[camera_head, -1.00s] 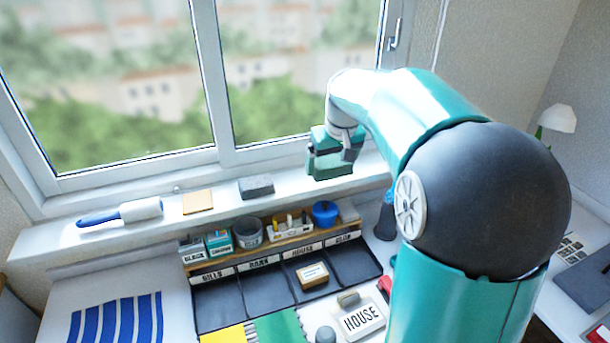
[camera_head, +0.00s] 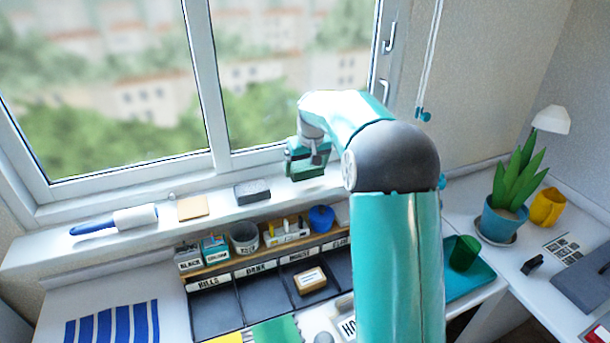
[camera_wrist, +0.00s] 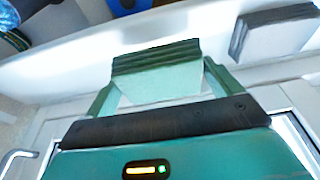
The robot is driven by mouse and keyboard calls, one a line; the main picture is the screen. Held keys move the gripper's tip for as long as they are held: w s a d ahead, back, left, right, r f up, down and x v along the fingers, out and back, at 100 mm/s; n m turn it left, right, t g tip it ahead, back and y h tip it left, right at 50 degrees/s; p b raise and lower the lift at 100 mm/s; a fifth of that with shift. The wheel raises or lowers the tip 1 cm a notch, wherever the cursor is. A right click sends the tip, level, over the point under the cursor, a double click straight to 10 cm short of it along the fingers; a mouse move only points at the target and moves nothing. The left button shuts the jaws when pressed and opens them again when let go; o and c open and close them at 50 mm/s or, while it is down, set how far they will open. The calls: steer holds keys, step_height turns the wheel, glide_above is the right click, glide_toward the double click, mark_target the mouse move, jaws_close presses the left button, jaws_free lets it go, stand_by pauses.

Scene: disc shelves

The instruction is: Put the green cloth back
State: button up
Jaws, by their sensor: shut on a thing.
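The green cloth (camera_wrist: 158,72) shows in the wrist view as a folded, layered piece between the two fingers of my gripper (camera_wrist: 160,95). Its upper edge is darker and its face is pale green. In the head view my gripper (camera_head: 306,158) is shut on the cloth (camera_head: 308,173) in front of the window, near the sill. It is right of the dark grey block. I cannot tell the exact gap between cloth and sill.
The windowsill (camera_head: 90,252) carries a blue-handled roller (camera_head: 135,217), a tan pad (camera_head: 192,208) and the grey block (camera_head: 252,191). Below stand small containers and a labelled black tray (camera_head: 215,310). A potted plant (camera_head: 510,195) and a teal tray (camera_head: 470,282) are at the right.

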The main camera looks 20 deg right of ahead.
mark_target(305, 175)
steer(key=shift+w+f, duration=0.3)
steer(key=shift+f, duration=0.05)
steer(key=shift+s+x, duration=0.15)
steer(key=shift+x, duration=0.65)
steer(key=shift+s+x, duration=0.1)
steer(key=shift+x, duration=0.75)
steer(key=shift+f, duration=0.15)
